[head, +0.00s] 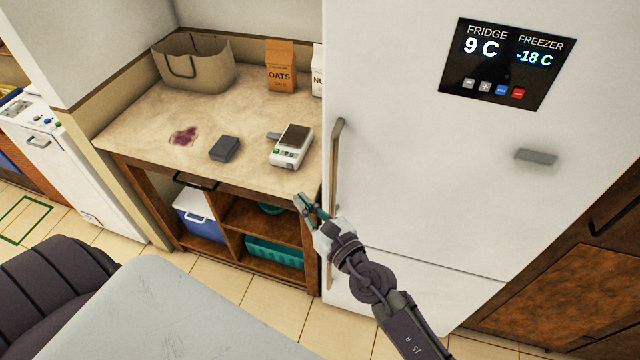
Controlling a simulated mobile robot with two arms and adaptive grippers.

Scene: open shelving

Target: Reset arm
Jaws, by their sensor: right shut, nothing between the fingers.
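My right gripper (304,203) is in the lower middle of the head view. Its arm comes in from the bottom right. The fingers are together with nothing between them. It is in front of the counter's front edge, just left of the fridge handle (336,190), and looks clear of the handle, though the exact gap is hard to judge. My left gripper is not in view.
The counter (220,185) holds a bag (205,70), an oats package (281,75), a dark box (224,148), a scale (291,150) and a purple stain (184,136). The white fridge (420,180) stands right. A grey table (150,315) fills the lower left. Tiled floor lies between.

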